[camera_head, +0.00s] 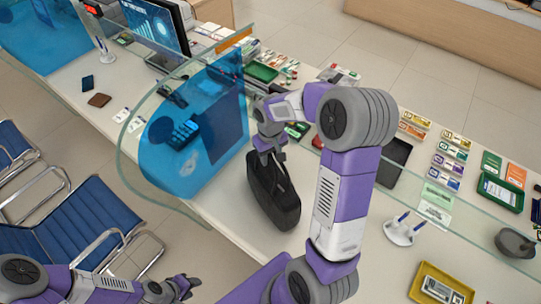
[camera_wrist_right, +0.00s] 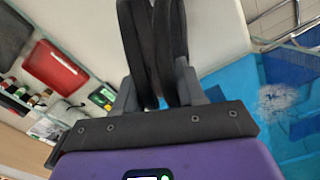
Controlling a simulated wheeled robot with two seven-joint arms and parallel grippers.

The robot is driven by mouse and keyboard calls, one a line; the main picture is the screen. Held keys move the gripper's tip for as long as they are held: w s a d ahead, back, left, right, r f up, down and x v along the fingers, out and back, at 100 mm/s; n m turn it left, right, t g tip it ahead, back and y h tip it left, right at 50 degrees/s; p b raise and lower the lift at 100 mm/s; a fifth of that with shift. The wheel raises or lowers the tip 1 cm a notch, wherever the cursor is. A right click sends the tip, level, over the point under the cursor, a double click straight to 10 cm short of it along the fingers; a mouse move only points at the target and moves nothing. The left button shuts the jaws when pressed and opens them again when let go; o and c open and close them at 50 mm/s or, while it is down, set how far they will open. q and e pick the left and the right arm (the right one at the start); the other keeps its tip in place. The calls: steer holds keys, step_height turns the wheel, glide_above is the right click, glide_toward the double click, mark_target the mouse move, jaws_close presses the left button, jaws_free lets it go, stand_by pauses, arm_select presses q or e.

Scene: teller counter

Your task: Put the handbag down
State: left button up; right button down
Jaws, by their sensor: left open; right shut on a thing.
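The black handbag (camera_head: 273,195) is upright at the counter's front edge, beside the curved blue glass screen. My right gripper (camera_head: 268,152) is above it, shut on its handles. In the right wrist view the dark handles (camera_wrist_right: 153,50) pass between the fingers of the right gripper (camera_wrist_right: 155,95). I cannot tell whether the bag's base touches the white counter (camera_head: 235,215). My left gripper (camera_head: 186,286) is open and empty at the lower left, in front of the counter and apart from the bag.
The blue glass screen (camera_head: 190,125) stands close to the left of the bag. A pen stand (camera_head: 400,230) and a yellow tray (camera_head: 440,286) are to the right. Blue chairs (camera_head: 85,225) stand at the left. Bare counter lies around the bag's front.

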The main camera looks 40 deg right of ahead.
steer(key=shift+f, duration=0.1)
steer(key=c, duration=0.7)
jaws_free()
steer(key=shift+f, duration=0.1)
steer(key=shift+o, duration=0.2)
step_height(320, 180, up, 12)
